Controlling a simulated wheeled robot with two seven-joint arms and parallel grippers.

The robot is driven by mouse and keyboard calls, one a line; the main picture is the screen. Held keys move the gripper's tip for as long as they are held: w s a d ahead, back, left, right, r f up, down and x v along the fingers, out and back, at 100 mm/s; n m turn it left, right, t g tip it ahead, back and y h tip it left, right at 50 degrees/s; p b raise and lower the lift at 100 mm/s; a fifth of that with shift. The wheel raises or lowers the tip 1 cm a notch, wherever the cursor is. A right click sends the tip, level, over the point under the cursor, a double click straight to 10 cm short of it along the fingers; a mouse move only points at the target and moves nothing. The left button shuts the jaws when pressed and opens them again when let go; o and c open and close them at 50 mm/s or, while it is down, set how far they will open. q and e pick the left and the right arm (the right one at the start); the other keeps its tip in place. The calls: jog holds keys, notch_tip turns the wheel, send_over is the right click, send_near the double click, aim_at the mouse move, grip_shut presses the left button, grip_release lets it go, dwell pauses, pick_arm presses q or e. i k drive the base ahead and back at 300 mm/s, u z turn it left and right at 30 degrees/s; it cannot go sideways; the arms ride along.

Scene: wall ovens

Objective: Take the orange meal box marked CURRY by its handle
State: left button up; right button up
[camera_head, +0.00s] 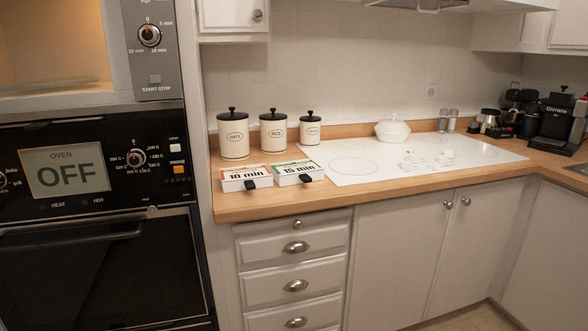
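A white-fronted meal box with an orange top (237,184) sits on the wooden counter near its front left edge. Its front reads "10 min", and a small black handle (250,184) sticks out toward me. The word CURRY cannot be read on it from here. A similar box with a green top (288,180) stands just right of it. That one reads "15 min" and has its own black handle (305,179). Neither of my grippers shows in the head view.
The oven (100,270) at left is shut and its display reads OFF; a lit open microwave (55,50) is above. Canisters (233,138) stand behind the boxes. A white hob (350,165) lies to the right. The wooden counter (240,205) is bare before the boxes.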

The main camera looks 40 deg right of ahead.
aim_at(250, 178)
jog(key=z, duration=0.75)
jog(key=i, duration=1.15)
jog(key=z, duration=0.4)
